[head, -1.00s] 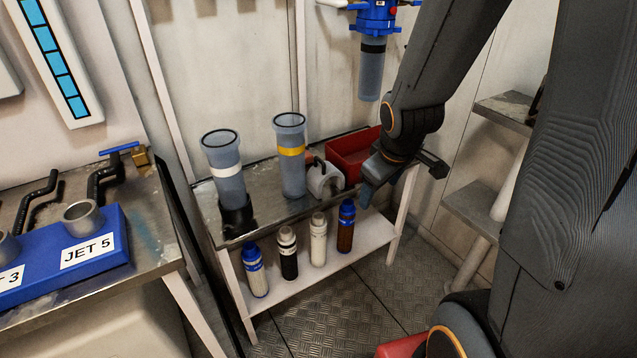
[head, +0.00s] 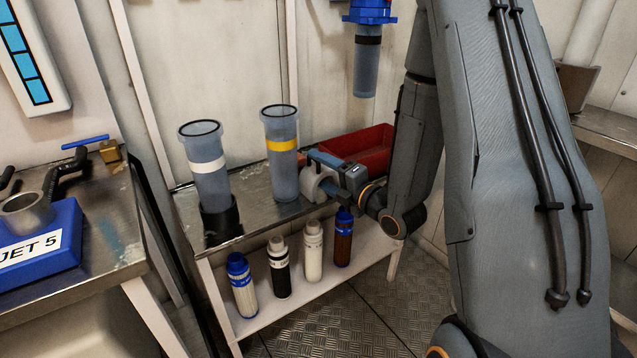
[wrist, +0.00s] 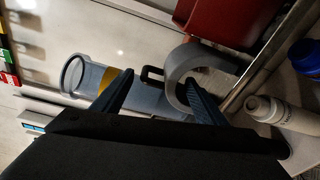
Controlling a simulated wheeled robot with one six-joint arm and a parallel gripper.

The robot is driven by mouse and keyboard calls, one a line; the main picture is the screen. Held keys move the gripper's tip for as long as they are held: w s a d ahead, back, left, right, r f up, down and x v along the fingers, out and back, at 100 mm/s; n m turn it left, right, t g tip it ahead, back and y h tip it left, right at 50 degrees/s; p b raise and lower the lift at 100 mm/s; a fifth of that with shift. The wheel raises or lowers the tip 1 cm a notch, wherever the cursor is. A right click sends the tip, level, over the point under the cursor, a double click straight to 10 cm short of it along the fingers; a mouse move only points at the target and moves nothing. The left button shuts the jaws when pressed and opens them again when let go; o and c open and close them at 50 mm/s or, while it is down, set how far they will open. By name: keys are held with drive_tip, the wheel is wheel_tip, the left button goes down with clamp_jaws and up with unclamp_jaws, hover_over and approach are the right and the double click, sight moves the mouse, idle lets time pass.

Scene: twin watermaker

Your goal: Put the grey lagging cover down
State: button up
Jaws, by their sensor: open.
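The grey lagging cover (head: 311,186) is a thick, light grey curved shell standing on the metal bench top, right of the yellow-banded clear housing. In the wrist view the cover (wrist: 183,62) shows as a C-shaped arch with a small black handle on its side. My gripper (head: 318,169) is open at the cover. In the wrist view its two dark fingers (wrist: 157,78) are apart, one on either side of the cover's wall, with the right one in the cover's hollow. I cannot tell whether they touch it. The cover's underside is hidden.
A red bin (head: 362,148) stands behind my gripper. The yellow-banded housing (head: 283,170) and white-banded housing (head: 208,178) stand on the bench to the left. Several filter bottles stand on the lower shelf (head: 300,292). A blue-topped housing (head: 367,65) hangs on the wall above.

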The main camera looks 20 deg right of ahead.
sight(311, 162)
drive_tip(key=x, duration=0.7)
drive_tip(key=shift+w+r, duration=0.25)
drive_tip(key=shift+w, duration=0.15)
drive_tip(key=c, duration=1.4)
drive_tip(key=shift+c, duration=0.2)
